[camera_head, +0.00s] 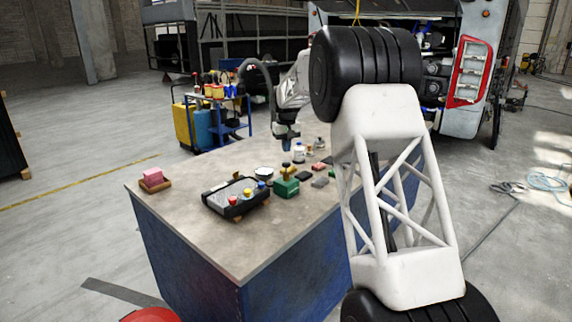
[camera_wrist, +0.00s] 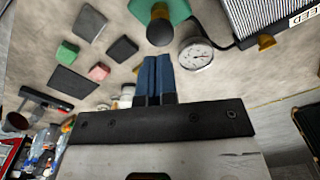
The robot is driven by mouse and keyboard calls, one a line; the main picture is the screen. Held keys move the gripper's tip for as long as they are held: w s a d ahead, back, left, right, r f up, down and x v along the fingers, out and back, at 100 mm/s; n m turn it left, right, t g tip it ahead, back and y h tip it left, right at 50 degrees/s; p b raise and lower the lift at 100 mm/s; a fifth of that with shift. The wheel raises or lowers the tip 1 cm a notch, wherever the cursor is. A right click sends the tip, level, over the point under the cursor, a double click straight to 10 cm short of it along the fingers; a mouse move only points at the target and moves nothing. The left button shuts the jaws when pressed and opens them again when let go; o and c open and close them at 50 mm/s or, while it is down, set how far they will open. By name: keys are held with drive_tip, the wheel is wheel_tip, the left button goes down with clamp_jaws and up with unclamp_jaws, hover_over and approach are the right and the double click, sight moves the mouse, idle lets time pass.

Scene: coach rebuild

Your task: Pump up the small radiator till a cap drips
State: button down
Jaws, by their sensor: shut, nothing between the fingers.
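The small radiator (camera_head: 230,198), dark with a pale finned core, lies on the table with red (camera_head: 233,200), yellow (camera_head: 247,193) and blue (camera_head: 261,185) caps on it. In the wrist view, part of the radiator (camera_wrist: 272,18) shows at the upper right with a brass-coloured fitting (camera_wrist: 266,42). The green hand pump (camera_head: 286,188) stands beside it; its dark round knob (camera_wrist: 160,30) is just beyond my fingertips in the wrist view. A round white gauge (camera_wrist: 196,54) lies beside the pump. My gripper (camera_head: 288,142) is shut and empty, above the table behind the pump. I cannot make out any drip.
A pink block (camera_head: 152,174) sits in a brown tray at the table's left. Small dark, red and green blocks and bottles (camera_head: 299,153) stand behind and right of the pump. A blue trolley (camera_head: 220,115) is beyond the table. The table's front left is clear.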

drive_tip(key=shift+r, duration=1.25)
drive_tip(key=shift+s+r, duration=0.15)
drive_tip(key=shift+s, duration=0.05)
drive_tip(key=s+d+r+m, duration=0.15)
drive_tip(key=s+r, duration=0.25)
drive_tip(key=s, duration=0.8)
drive_tip(key=s+d+r+t, duration=0.1)
drive_tip(key=s+d+r, duration=0.2)
drive_tip(key=s, duration=0.9)
drive_tip(key=s+d+r, duration=0.3)
drive_tip(key=s+r, duration=0.1)
drive_tip(key=s, duration=0.8)
drive_tip(key=s+d+f, duration=0.1)
drive_tip(key=s+f, duration=0.2)
drive_tip(key=s, duration=0.8)
drive_tip(key=s+d+f+m+t, duration=0.1)
drive_tip(key=s+f, duration=0.3)
drive_tip(key=s, duration=0.8)
drive_tip(key=s+f, duration=0.4)
drive_tip(key=s, duration=0.7)
drive_tip(key=shift+s+d+m+t, duration=0.3)
drive_tip(key=shift+d+m, duration=0.05)
drive_tip(key=shift+d, duration=0.05)
